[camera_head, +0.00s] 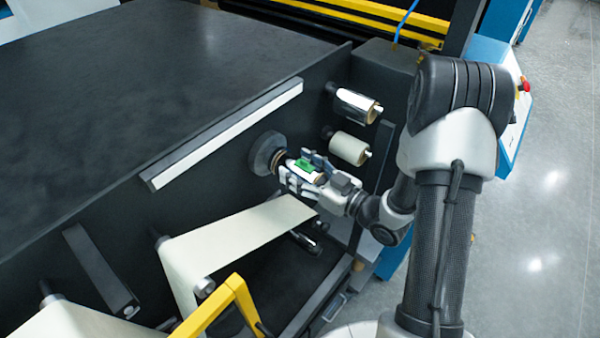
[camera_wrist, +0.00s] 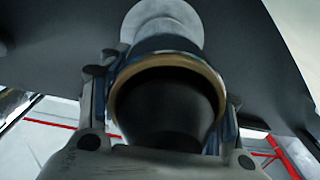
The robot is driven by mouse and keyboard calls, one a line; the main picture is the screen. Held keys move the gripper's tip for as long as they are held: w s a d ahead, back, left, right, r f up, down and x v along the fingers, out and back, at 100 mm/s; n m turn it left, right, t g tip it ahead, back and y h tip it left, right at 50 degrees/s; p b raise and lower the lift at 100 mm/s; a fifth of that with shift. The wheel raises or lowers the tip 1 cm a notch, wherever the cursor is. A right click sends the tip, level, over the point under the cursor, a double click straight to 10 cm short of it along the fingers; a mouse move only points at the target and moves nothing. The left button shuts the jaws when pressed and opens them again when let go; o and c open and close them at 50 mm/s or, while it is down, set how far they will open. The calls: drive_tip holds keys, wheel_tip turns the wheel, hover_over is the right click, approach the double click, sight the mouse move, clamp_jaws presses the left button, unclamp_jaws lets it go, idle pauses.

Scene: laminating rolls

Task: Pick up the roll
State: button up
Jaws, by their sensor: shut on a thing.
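The roll (camera_wrist: 125,105) shows in the wrist view as a hollow tube with a tan rim facing the camera and a dark inside. My gripper (camera_wrist: 165,95) has a finger on each side of it and is shut on it. In the head view my gripper (camera_head: 303,170) is at the machine's side panel, just right of a dark round hub (camera_head: 262,153). My fingers hide most of the roll there. I cannot tell whether the roll still sits on the hub's shaft.
Two other rolls, one shiny (camera_head: 352,105) and one cream (camera_head: 347,148), stick out of the panel above right of my gripper. A cream web (camera_head: 235,240) runs below it. A yellow frame (camera_head: 225,305) stands in front. Open floor (camera_head: 545,220) lies right.

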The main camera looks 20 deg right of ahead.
drive_tip(key=shift+r, duration=0.15)
drive_tip(key=v, duration=1.8)
drive_tip(key=shift+p, duration=0.35)
